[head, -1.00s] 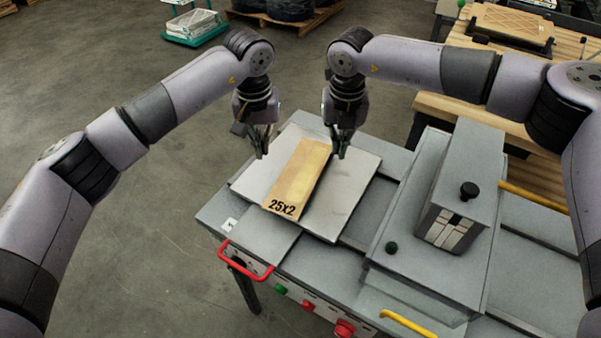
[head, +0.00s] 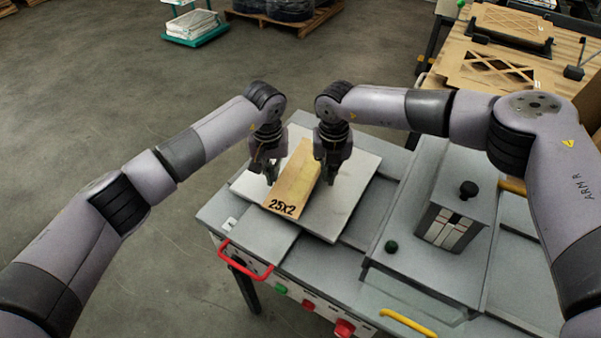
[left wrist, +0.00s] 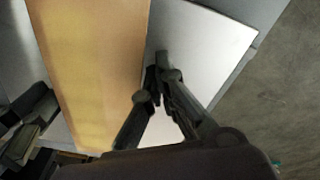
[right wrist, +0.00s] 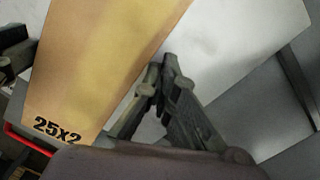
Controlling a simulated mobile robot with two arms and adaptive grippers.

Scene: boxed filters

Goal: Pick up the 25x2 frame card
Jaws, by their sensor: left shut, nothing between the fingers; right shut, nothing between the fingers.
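The 25x2 frame card (head: 289,186) is a long tan strip with "25x2" printed in black at its near end. It lies flat on the pale square plate (head: 347,207) of the grey machine. It also shows in the left wrist view (left wrist: 95,60) and in the right wrist view (right wrist: 95,60). My left gripper (head: 270,180) is shut and empty close to the card's left long edge. My right gripper (head: 329,180) is shut and empty close to its right long edge. I cannot tell whether either fingertip touches the card or the plate.
A grey machine block with a black knob (head: 469,189) stands right of the plate. A red handle (head: 245,262) and several buttons line the machine's front. A wooden table (head: 463,88) with cut-out cardboard frames is at the back right. Open floor lies left.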

